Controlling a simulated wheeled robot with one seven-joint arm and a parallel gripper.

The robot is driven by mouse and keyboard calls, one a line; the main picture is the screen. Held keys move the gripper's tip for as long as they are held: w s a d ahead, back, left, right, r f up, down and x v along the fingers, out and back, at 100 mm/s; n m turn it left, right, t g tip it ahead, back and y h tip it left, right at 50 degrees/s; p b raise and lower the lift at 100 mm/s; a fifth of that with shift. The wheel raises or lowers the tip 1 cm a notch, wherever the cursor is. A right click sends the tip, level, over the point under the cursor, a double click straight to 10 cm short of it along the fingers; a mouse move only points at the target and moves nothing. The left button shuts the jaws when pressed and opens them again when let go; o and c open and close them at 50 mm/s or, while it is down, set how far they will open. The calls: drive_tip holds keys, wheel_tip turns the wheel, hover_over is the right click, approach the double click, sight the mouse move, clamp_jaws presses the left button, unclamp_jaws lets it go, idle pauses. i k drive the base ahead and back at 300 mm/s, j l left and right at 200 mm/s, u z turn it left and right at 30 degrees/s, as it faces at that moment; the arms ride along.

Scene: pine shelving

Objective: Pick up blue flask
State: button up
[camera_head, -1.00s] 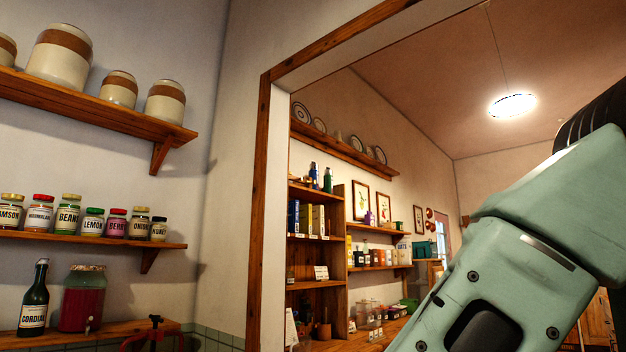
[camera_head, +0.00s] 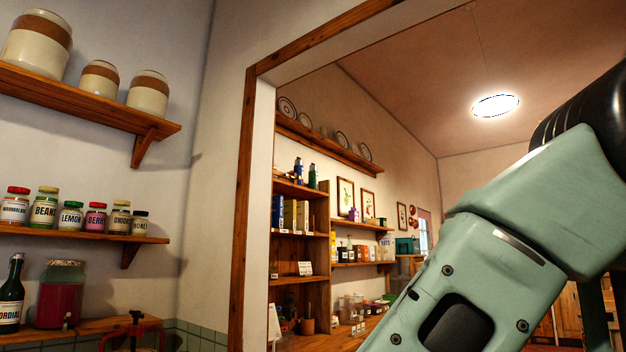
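A small dark blue bottle-shaped thing (camera_head: 298,168), possibly the blue flask, stands upright on top of the tall pine shelf unit (camera_head: 325,215) beyond the doorway. A green bottle-shaped thing (camera_head: 312,177) stands just to its right. Both are small and far off, so their exact shape is hard to tell. My pale green arm fills the lower right of the head view. My gripper is out of view, so its state and anything in it do not show.
A wood-trimmed doorway (camera_head: 243,200) separates this room from the one with the shelf unit. On the left, wall shelves hold crocks (camera_head: 148,93) and labelled jars (camera_head: 71,215). Below are a dark bottle (camera_head: 12,295) and a red-filled jar (camera_head: 62,295).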

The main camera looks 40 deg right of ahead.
sight(299, 167)
drive_tip(key=i+l+z, duration=0.25)
drive_tip(key=z, duration=0.15)
drive_tip(key=i+l+z, duration=0.1)
drive_tip(key=i+z, duration=0.7)
drive_tip(key=i+l+z, duration=0.1)
drive_tip(key=i+z, duration=0.25)
drive_tip(key=i, duration=0.35)
drive_tip(key=i+z, duration=0.3)
drive_tip(key=i, duration=0.4)
drive_tip(key=i+u, duration=0.15)
drive_tip(key=i, duration=0.25)
drive_tip(key=i+l+u, duration=0.15)
drive_tip(key=i, duration=0.3)
